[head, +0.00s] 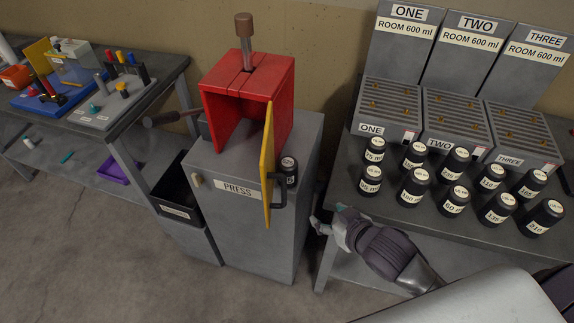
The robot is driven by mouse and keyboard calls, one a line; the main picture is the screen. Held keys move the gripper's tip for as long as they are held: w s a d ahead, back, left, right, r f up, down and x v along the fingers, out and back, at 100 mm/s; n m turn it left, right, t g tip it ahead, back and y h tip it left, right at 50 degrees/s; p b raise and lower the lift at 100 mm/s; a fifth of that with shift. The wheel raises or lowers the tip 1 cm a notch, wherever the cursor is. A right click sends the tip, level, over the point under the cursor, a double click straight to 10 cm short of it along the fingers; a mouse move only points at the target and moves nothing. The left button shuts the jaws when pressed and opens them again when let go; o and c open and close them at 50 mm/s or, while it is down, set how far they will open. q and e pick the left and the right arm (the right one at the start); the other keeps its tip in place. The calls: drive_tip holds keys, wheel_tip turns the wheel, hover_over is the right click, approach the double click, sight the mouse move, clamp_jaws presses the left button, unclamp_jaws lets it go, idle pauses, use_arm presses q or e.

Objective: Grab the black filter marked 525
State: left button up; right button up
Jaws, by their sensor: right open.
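Several black cylinders with white labels stand in two rows on the right table, one of them at the front left (370,181). The labels I can make out there look like ml amounts, and I cannot read 525 on any of them. Another black cylinder (289,171) stands upright on the press cabinet, beside the yellow door; its top label is too small to read. My right gripper (318,225) is open and looks empty, at the left edge of the right table, below and right of that single cylinder. It is apart from the cylinders. My left gripper is out of view.
The red press (270,80) stands on a grey cabinet (245,235), its yellow door (267,165) swung open with a dark handle. Three grey units marked ONE, TWO and THREE (525,130) stand at the back right. A cluttered workbench (150,85) is at left.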

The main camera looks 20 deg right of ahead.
drive_tip(key=w+a+y+p, duration=0.1)
drive_tip(key=w, duration=0.4)
drive_tip(key=w+a+n+t+y+p, duration=0.1)
drive_tip(key=w, duration=0.5)
drive_tip(key=w+a+t+p, duration=0.1)
drive_tip(key=w+a, duration=0.1)
drive_tip(key=w, duration=0.3)
drive_tip(key=shift+w+r+y, duration=0.25)
drive_tip(key=shift+r+y, duration=0.05)
drive_tip(key=shift+y, duration=0.1)
drive_tip(key=shift+w+a+f, duration=0.15)
drive_tip(key=shift+w+f, duration=0.05)
drive_tip(key=shift+w, duration=0.05)
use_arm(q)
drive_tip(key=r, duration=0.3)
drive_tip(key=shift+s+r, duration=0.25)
use_arm(e)
drive_tip(key=shift+s, duration=0.1)
drive_tip(key=shift+t, duration=0.3)
drive_tip(key=c, duration=1)
drive_tip(key=shift+r, duration=0.15)
